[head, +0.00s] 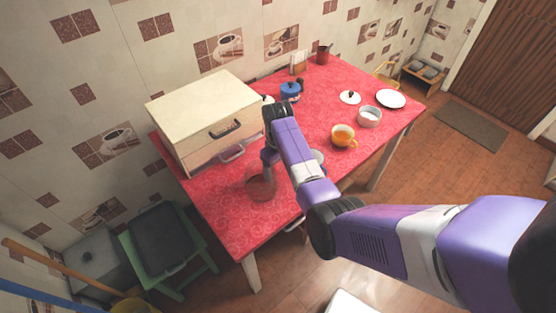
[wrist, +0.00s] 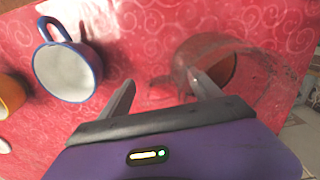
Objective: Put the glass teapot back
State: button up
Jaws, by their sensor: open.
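The glass teapot (head: 261,187) is see-through and stands on the red-covered table, near its left front part. In the wrist view a clear glass vessel (wrist: 262,72), apparently the teapot, is at the upper right, with a brownish round area showing inside it. My gripper (head: 267,160) is low over the table beside the teapot. In the wrist view my gripper (wrist: 160,92) is open, with nothing seen between its fingers. The right finger overlaps the glass in the picture; I cannot tell whether they touch.
A cream box with handled fronts (head: 205,115) stands behind. A white mug with a blue rim (wrist: 66,70) is left of my gripper in the wrist view. An orange cup (head: 343,136), white bowl (head: 369,117), plate (head: 390,99) and blue pot (head: 290,91) stand further off.

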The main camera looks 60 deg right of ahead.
notch_tip(320, 180, up, 12)
jog(key=shift+a+f+b, duration=0.1)
jog(key=shift+f+b, duration=0.15)
jog(key=shift+b, duration=0.05)
dwell(0.6)
